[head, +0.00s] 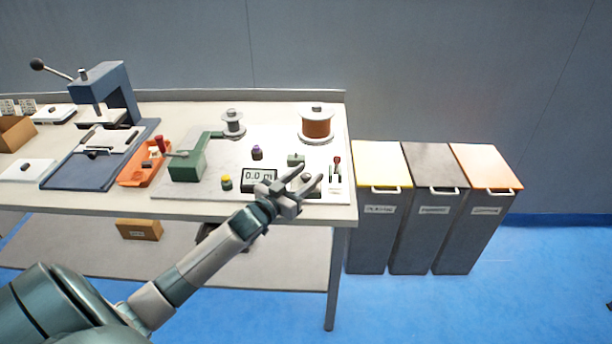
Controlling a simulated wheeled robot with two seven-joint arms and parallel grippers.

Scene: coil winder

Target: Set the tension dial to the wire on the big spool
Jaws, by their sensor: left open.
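The big spool (317,126), wound with copper-coloured wire, stands upright at the back right of the bench. My left gripper (312,174) is open over the front right of the winder plate, its fingers pointing away from me. A small round part, possibly the tension dial, shows partly between the fingers; its markings are too small to read. The green winder unit (187,165) and a smaller grey spool (233,122) stand farther left. My right gripper is not in view.
A red-tipped lever (337,166) stands close right of the gripper. A small green block (296,159) and a purple-topped knob (256,152) are nearby. An orange tray (131,178) and a blue press (116,88) are left. Several bins stand right of the bench.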

